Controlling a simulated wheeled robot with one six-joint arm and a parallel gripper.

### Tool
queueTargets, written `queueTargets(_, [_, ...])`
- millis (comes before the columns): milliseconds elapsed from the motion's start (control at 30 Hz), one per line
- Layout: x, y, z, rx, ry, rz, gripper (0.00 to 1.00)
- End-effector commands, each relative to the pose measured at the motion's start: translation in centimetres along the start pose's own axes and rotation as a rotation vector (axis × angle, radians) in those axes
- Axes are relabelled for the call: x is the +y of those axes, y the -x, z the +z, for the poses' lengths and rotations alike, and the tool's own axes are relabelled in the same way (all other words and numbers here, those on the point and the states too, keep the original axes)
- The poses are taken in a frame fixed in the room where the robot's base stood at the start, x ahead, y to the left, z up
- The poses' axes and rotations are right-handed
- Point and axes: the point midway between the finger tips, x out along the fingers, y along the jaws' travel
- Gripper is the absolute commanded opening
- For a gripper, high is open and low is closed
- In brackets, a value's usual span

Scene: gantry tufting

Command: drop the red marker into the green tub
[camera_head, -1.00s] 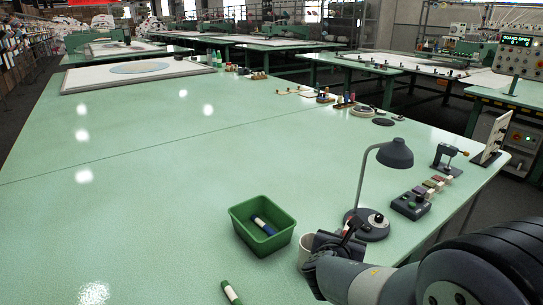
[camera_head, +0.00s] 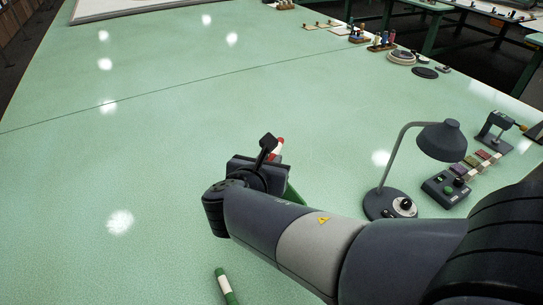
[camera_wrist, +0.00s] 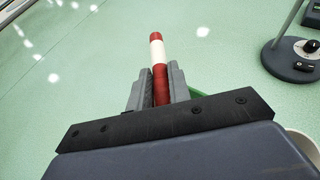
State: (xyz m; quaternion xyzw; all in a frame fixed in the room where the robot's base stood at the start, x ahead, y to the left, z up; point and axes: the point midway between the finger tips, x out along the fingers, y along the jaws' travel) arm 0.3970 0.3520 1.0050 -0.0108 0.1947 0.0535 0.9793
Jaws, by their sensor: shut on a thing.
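My gripper (camera_wrist: 160,78) is shut on the red marker (camera_wrist: 157,52), which has a white band and sticks out beyond the fingers in the wrist view. In the head view the marker's red and white end (camera_head: 277,147) shows just past my gripper (camera_head: 267,158). The green tub (camera_head: 293,195) is almost wholly hidden behind my arm; only a bit of its edge shows. A green sliver of it (camera_wrist: 195,92) also shows beside the right finger in the wrist view. The marker appears above the tub area, but I cannot tell whether it is over the opening.
A green marker with a white band (camera_head: 226,285) lies on the table (camera_head: 150,180) at the front. A desk lamp (camera_head: 390,204) and a button box (camera_head: 446,188) stand to the right. A pale cup rim (camera_wrist: 304,146) shows in the wrist view. The table's left side is clear.

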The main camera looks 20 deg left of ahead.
Motion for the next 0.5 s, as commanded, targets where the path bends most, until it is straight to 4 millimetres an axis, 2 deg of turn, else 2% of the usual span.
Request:
queueTargets(300, [-0.1,-1.5,-3.6,0.0,0.0,-0.001,0.0])
queueTargets(500, [-0.1,-2.1,-4.9,0.0,-0.001,-0.001,0.0])
